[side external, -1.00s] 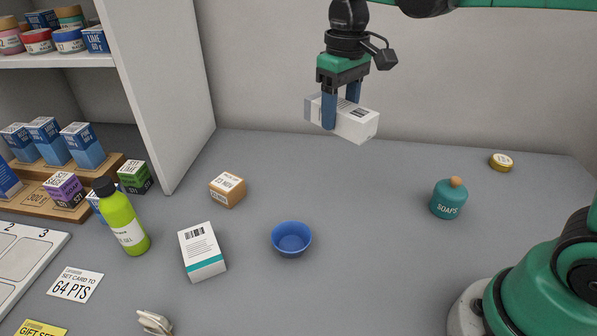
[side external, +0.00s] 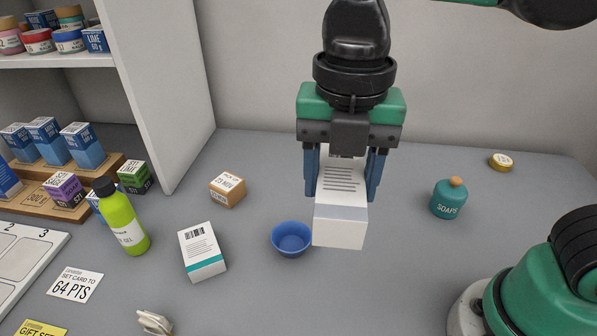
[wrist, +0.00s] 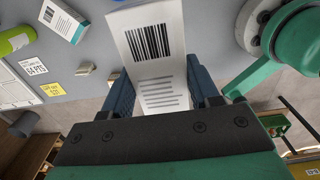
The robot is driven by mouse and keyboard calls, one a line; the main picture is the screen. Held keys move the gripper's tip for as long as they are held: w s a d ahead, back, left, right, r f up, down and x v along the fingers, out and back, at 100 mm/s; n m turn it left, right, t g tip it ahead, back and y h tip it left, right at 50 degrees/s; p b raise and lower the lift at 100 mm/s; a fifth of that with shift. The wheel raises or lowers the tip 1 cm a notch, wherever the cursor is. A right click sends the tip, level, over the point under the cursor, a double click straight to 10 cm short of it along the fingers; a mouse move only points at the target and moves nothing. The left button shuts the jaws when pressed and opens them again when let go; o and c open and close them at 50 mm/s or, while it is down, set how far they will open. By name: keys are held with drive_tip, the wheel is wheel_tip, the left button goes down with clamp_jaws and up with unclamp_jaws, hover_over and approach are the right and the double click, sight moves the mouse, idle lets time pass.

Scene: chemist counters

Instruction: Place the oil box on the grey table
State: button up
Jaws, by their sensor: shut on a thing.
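My gripper (side external: 343,188) has its blue fingers shut on the sides of a white box (side external: 339,218) with a barcode, printed lines and a grey-blue end band. It holds the box in the air above the grey table (side external: 380,285), to the right of the blue bowl in the picture. In the wrist view the white box (wrist: 155,45) sits between the fingers (wrist: 160,88), barcode end outward. No word "oil" can be read on it. A second white box (side external: 202,252) with a teal band lies on the table at the left.
A blue bowl (side external: 291,238), a small brown box (side external: 227,189), a green bottle (side external: 124,218) and a teal soap jar (side external: 449,198) stand on the table. A shelf unit (side external: 150,80) rises at the left. The table's front middle and right of the bowl look clear.

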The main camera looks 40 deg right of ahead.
sight(365, 205)
drive_tip(key=s+n, duration=0.1)
drive_tip(key=n, duration=0.1)
drive_tip(key=s+a+n, duration=0.1)
drive_tip(key=n, duration=0.1)
drive_tip(key=s+n, duration=0.2)
drive_tip(key=n, duration=0.1)
drive_tip(key=shift+a, duration=0.15)
wheel_tip(365, 205, down, 20)
drive_tip(key=shift+r, duration=0.2)
drive_tip(key=o, duration=1.3)
drive_tip(key=shift+c, duration=0.2)
drive_tip(key=shift+f, duration=0.15)
